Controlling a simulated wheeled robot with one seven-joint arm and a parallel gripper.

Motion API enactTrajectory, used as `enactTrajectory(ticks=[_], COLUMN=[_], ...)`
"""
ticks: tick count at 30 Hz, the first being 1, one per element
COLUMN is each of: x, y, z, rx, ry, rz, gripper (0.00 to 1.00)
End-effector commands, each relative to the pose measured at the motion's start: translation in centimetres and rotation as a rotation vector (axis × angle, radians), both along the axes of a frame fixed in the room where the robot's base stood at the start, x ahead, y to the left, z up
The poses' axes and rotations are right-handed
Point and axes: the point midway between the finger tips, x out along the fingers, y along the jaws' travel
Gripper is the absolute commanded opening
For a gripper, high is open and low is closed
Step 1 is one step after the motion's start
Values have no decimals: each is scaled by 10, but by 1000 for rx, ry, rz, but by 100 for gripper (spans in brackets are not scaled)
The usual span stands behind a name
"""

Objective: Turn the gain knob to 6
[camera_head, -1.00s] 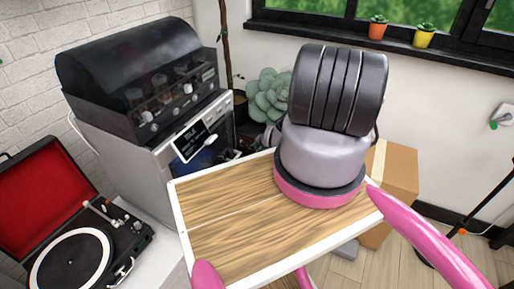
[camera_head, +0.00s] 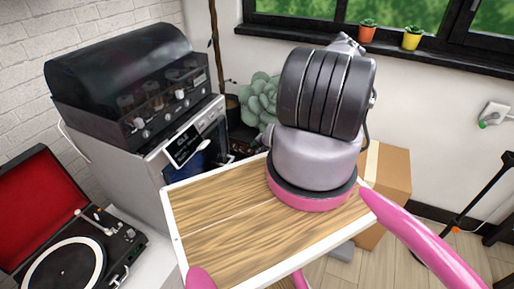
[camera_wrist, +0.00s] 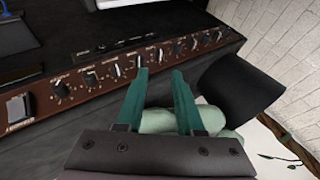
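In the wrist view, a brown control panel (camera_wrist: 73,109) with a row of several dark knobs with pale pointers runs diagonally across a black cabinet. The two teal fingers of my gripper (camera_wrist: 158,74) are spread apart, with their tips near the middle of the row. A pale-pointered knob (camera_wrist: 137,61) is close to the left fingertip and another knob (camera_wrist: 160,54) lies just beyond the gap. Nothing is held between the fingers. The labels are too small to read, so I cannot tell which knob is gain. In the head view my arm hides the gripper's fingers.
The succulent's leaves (camera_wrist: 168,121) and a black rounded object (camera_wrist: 236,88) lie below the panel. In the head view, a dark-hooded machine (camera_head: 130,85) stands left, a record player (camera_head: 75,245) front left, and a cardboard box (camera_head: 391,175) right of my arm.

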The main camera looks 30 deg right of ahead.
Motion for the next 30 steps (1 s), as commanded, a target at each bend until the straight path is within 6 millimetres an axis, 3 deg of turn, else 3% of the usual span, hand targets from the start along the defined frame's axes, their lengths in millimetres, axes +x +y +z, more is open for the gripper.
enactTrajectory(ticks=[13, 22, 30], x=[-4, -6, -15], y=[1, 35, 47], z=[4, -18, -17], rx=[-4, -127, -239], ry=[-3, -85, -181], rz=[-5, -202, -286], gripper=[36, 36, 36])
